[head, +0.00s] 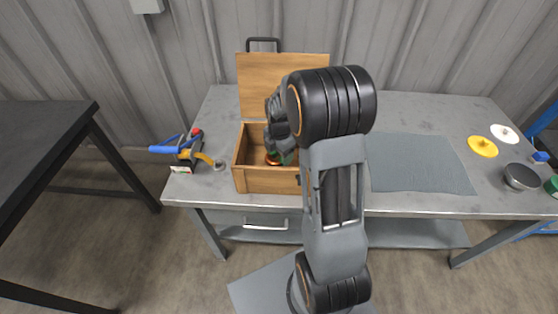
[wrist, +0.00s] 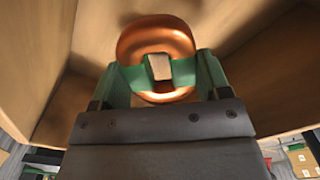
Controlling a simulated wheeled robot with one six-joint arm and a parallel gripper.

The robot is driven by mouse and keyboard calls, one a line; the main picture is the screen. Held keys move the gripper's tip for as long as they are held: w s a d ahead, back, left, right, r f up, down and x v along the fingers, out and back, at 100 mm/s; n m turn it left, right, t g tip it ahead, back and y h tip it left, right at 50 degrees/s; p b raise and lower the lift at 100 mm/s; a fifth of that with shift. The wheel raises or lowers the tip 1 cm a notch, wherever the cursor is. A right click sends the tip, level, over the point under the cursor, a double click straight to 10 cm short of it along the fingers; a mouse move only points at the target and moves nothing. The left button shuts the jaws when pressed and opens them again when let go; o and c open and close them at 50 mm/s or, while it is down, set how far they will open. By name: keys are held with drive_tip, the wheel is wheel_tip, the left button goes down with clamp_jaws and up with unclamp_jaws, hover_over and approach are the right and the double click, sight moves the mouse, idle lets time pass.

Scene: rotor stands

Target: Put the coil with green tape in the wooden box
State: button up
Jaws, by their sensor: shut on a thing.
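The copper coil (wrist: 157,38) with bands of green tape sits between the fingers of my gripper (wrist: 160,72) in the wrist view. The gripper is shut on it. In the head view the coil (head: 272,160) shows as a small orange patch inside the open wooden box (head: 266,181), with my gripper (head: 284,157) reaching down into the box from above. The box's wooden walls (wrist: 40,45) surround the coil in the wrist view. I cannot tell whether the coil touches the box floor. My arm hides the right part of the box.
The box lid (head: 262,85) stands open at the back. A clamp-like tool with blue and yellow handles (head: 185,150) lies left of the box. A grey mat (head: 420,165), yellow disc (head: 483,147), white disc (head: 504,134) and dark round bowl (head: 521,177) are to the right.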

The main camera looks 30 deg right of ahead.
sight(279, 161)
drive_tip(key=shift+f, duration=1.9)
drive_tip(key=shift+f, duration=0.1)
drive_tip(key=o, duration=1.1)
drive_tip(key=shift+s, duration=0.1)
wheel_tip(279, 161, up, 12)
drive_tip(key=s+a+r+m, duration=0.1)
drive_tip(key=s+a+m, duration=0.1)
drive_tip(key=m, duration=0.1)
drive_tip(key=s+a+r+m+t, duration=0.1)
drive_tip(key=s+a+r+m, duration=0.1)
drive_tip(key=s+m, duration=0.1)
drive_tip(key=s+a+r+m, duration=0.1)
drive_tip(key=s+m, duration=0.1)
drive_tip(key=m, duration=0.1)
drive_tip(key=shift+s+a+r+m+t, duration=0.2)
drive_tip(key=shift+a+r+m+t, duration=0.1)
drive_tip(key=shift+a+r, duration=0.1)
drive_tip(key=shift+s+a+m+t, duration=0.25)
drive_tip(key=shift+s+a+m, duration=0.35)
drive_tip(key=shift+s+m, duration=1.1)
drive_tip(key=shift+s+a+m+t, duration=0.3)
drive_tip(key=shift+s+a+m, duration=0.3)
drive_tip(key=shift+s+m, duration=1.05)
drive_tip(key=shift+s+a+m+t, duration=0.25)
drive_tip(key=shift+s+a+m, duration=0.55)
drive_tip(key=shift+m, duration=1.55)
